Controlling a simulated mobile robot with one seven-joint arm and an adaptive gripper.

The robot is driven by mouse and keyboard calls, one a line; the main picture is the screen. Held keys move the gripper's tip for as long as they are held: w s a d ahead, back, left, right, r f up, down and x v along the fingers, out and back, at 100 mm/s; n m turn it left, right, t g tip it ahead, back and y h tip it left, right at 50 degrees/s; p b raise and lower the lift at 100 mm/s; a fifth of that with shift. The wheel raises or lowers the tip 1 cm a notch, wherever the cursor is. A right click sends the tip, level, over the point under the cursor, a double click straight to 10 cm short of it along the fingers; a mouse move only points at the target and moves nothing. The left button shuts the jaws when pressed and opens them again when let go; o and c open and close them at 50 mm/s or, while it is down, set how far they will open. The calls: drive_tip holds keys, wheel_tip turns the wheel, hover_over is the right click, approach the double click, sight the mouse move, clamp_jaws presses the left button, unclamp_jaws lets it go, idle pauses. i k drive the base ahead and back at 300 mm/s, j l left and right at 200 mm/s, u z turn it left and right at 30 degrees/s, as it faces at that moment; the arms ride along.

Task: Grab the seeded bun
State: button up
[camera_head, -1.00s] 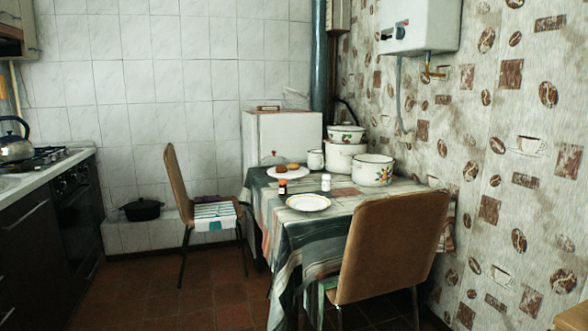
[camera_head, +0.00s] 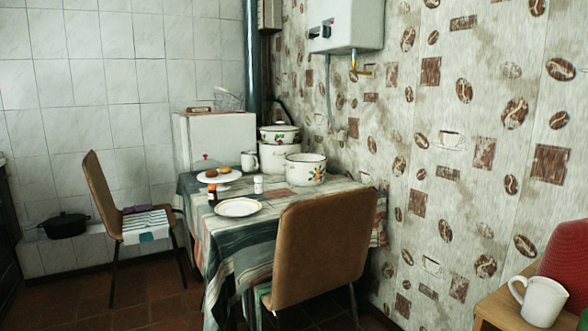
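A small plate (camera_head: 218,178) stands on the far part of the cloth-covered table (camera_head: 250,226). On it sit a brown bun (camera_head: 211,172) at the left and a paler, yellowish piece (camera_head: 225,170) at the right. They are too small to tell which one has seeds. My gripper is not in view.
A brown chair (camera_head: 320,236) stands against the table's near side, another chair (camera_head: 103,193) at its left. An empty plate (camera_head: 238,208), a small dark bottle (camera_head: 212,196), a white jar (camera_head: 258,185) and enamel pots (camera_head: 305,169) share the table. A white mug (camera_head: 539,300) stands near right.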

sight(225, 169)
drive_tip(key=i+j+z, duration=0.15)
drive_tip(key=j+z, duration=0.15)
drive_tip(key=i+j+z, duration=0.25)
drive_tip(key=j+z, duration=0.3)
drive_tip(key=i+j+z, duration=0.15)
drive_tip(key=j, duration=0.5)
drive_tip(key=j+z, duration=0.2)
drive_tip(key=j, duration=0.45)
drive_tip(key=i+j, duration=0.1)
drive_tip(key=j, duration=1.15)
drive_tip(key=i+j, duration=0.25)
drive_tip(key=j, duration=0.2)
drive_tip(key=i+j, duration=0.25)
drive_tip(key=j, duration=0.15)
drive_tip(key=i, duration=0.6)
drive_tip(key=l+z, duration=0.05)
